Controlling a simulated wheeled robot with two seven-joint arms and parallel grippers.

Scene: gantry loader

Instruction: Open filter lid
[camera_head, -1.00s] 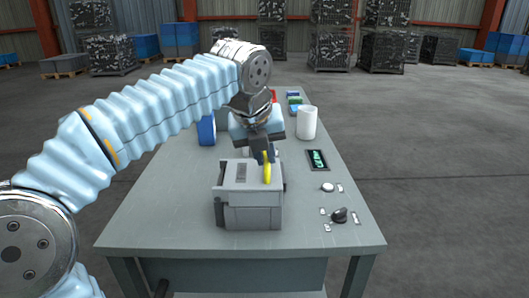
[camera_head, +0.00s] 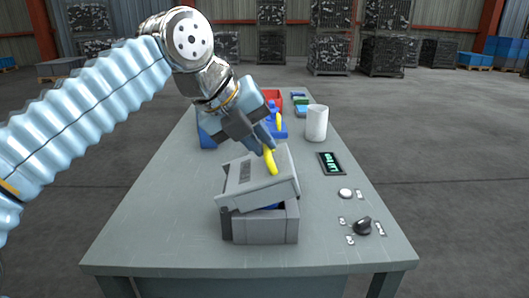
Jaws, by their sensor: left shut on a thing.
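The grey filter box (camera_head: 262,228) stands near the front middle of the table. Its grey lid (camera_head: 254,188) is tilted up, with a dark gap between lid and box and a bit of blue showing inside. A yellow handle (camera_head: 271,165) stands on the lid. My left gripper (camera_head: 267,146) comes from the upper left and is shut on the yellow handle; its fingertips partly cover the handle's top. My right gripper is not in view.
A white cup (camera_head: 316,123) stands behind and right of the box. A display (camera_head: 331,163), a round button (camera_head: 345,193) and a black knob (camera_head: 362,226) line the right side. Blue and red bins (camera_head: 272,97) stand behind the gripper. The table's left front (camera_head: 150,220) is clear.

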